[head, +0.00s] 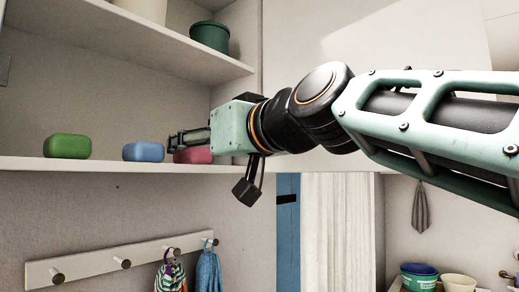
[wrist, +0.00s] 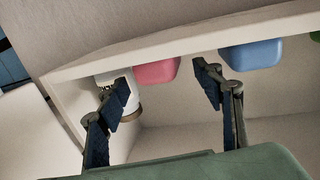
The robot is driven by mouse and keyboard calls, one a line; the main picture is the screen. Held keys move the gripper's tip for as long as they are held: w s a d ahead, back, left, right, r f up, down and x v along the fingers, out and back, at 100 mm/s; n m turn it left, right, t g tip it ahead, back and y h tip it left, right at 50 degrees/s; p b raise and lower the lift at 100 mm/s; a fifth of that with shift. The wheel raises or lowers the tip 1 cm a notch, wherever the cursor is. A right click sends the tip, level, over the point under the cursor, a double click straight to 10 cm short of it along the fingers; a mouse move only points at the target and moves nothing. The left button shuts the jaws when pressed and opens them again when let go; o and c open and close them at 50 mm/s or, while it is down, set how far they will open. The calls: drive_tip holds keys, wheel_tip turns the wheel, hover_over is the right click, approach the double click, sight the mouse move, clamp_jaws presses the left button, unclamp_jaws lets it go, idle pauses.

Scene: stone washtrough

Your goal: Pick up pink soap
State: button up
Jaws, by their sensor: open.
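The pink soap (head: 193,156) sits on the lower shelf, at the right of a row of soaps, partly hidden by my gripper in the head view. My gripper (head: 183,138) is beside and slightly above it, reaching in over the shelf. In the wrist view the pink soap (wrist: 157,70) shows in the gap between the two spread fingers of my gripper (wrist: 164,85), beyond their tips. The gripper is open and empty. I cannot tell the exact distance to the soap.
A blue soap (head: 143,151) stands close left of the pink one, and a green soap (head: 67,146) farther left. A white container (wrist: 132,92) shows behind one finger in the wrist view. The upper shelf (head: 175,50) with pots is above. Hooks with cloths hang below.

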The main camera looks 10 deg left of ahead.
drive_tip(key=shift+w+a, duration=0.25)
drive_tip(key=shift+a, duration=0.1)
drive_tip(key=shift+s+d, duration=0.1)
drive_tip(key=shift+c, duration=0.9)
drive_tip(key=c, duration=1.3)
drive_tip(key=shift+r, duration=0.15)
wheel_tip(320, 180, up, 10)
drive_tip(key=shift+f+p, duration=0.15)
drive_tip(key=shift+p, duration=0.6)
